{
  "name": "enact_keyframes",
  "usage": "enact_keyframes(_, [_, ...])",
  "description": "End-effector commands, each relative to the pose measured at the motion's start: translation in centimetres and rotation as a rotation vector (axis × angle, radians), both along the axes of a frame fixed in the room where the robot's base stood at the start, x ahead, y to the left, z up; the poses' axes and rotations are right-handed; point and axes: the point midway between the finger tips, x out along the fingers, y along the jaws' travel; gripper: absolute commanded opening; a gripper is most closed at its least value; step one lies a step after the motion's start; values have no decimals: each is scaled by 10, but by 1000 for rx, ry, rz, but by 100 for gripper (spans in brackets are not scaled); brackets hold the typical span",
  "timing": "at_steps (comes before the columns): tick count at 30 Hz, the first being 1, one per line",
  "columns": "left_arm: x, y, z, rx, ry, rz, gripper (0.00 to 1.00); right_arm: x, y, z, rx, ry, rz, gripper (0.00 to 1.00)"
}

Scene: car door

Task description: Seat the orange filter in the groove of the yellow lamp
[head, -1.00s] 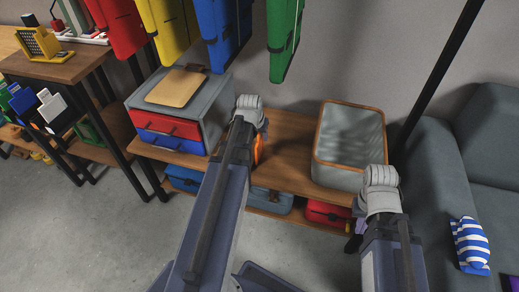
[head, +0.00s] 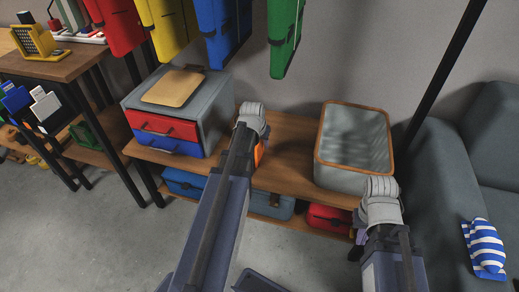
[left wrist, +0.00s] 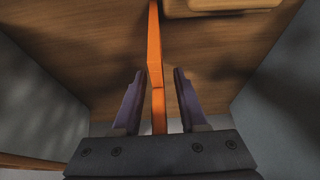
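The yellow lamp (head: 35,40), with a dark grid on its face, stands on the raised wooden table at the far left. The orange filter (head: 259,153) shows as a small patch behind my left wrist, above the wooden bench. In the left wrist view the filter (left wrist: 155,50) is a thin upright orange strip seen edge-on. My left gripper (left wrist: 158,88) has its two purple fingers on either side of the strip, with a visible gap on both sides. My right gripper (head: 356,246) is low in front of the basket, its fingers mostly hidden by my wrist.
A grey drawer unit (head: 213,110) with red and blue drawers carries a tan board (head: 173,87). A grey basket (head: 352,170) stands on the bench (head: 285,165). Coloured bags hang above. A black post (head: 440,75) and grey sofa (head: 430,165) are at the right.

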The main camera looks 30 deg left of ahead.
Motion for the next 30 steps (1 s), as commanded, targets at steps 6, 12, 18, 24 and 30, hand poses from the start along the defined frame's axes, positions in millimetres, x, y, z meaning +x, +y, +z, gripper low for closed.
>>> enact_keyframes(6, [0, 0, 0, 0, 0, 0, 16, 0, 0, 0, 0, 0, 0, 0])
enact_keyframes(12, [0, 0, 0, 0, 0, 0, 0, 0, 0, 0, 0, 0, 0, 0])
enact_keyframes(18, [0, 0, 0, 0, 0, 0, 0, 0, 0, 0, 0, 0, 0, 0])
enact_keyframes(24, [0, 0, 0, 0, 0, 0, 0, 0, 0, 0, 0, 0, 0, 0])
enact_keyframes(30, [0, 0, 1, 0, 0, 0, 0, 0, 0, 1, 0, 0, 0, 0])
